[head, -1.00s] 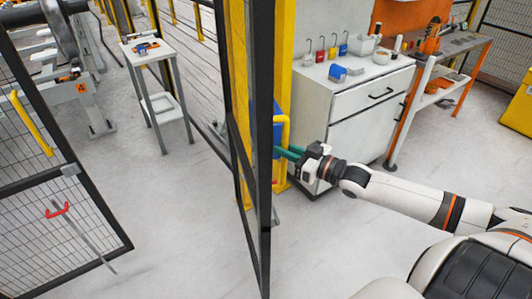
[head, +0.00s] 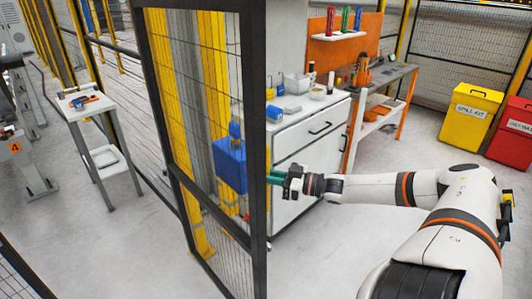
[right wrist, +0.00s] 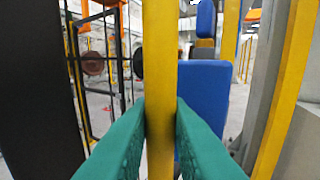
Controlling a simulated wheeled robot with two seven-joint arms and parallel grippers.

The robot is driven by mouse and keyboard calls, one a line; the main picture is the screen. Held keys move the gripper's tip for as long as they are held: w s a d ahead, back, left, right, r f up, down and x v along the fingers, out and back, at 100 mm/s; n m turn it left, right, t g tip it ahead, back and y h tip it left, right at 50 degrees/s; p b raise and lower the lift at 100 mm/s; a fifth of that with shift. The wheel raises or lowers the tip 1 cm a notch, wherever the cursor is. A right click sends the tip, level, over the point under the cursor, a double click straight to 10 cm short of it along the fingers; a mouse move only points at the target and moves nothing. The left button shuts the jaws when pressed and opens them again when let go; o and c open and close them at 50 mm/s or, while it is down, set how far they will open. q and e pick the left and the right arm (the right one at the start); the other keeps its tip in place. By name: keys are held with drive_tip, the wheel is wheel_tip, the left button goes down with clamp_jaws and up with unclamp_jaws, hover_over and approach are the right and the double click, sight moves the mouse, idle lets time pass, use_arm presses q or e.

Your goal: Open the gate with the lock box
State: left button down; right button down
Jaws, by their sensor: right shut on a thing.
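The gate (head: 252,120) is a black-framed mesh panel standing upright in the middle of the head view, seen at an angle. A yellow upright handle bar (right wrist: 160,60) fills the middle of the right wrist view. My right gripper (right wrist: 161,125) has its teal fingers pressed on both sides of this bar. In the head view the gripper (head: 274,179) is at the gate's edge, its fingertips partly hidden by the frame. The blue lock box (head: 230,163) shows through the mesh, and behind the bar in the right wrist view (right wrist: 206,92). My left gripper is not in view.
A white drawer cabinet (head: 308,152) stands just beyond my right gripper. An orange workbench (head: 372,108) and yellow and red bins (head: 470,115) are farther right. A small white table (head: 92,105) stands left of the gate. Floor between cabinet and bins is clear.

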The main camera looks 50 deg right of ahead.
drive_tip(key=shift+w+r, duration=0.2)
drive_tip(key=shift+r, duration=0.2)
drive_tip(key=c, duration=1.5)
unclamp_jaws()
drive_tip(key=shift+w+f, duration=0.1)
drive_tip(key=shift+o, duration=0.3)
drive_tip(key=shift+w+a+f, duration=0.1)
drive_tip(key=shift+w+f, duration=0.1)
drive_tip(key=p+v, duration=0.5)
drive_tip(key=v, duration=0.7)
drive_tip(key=shift+f, duration=0.1)
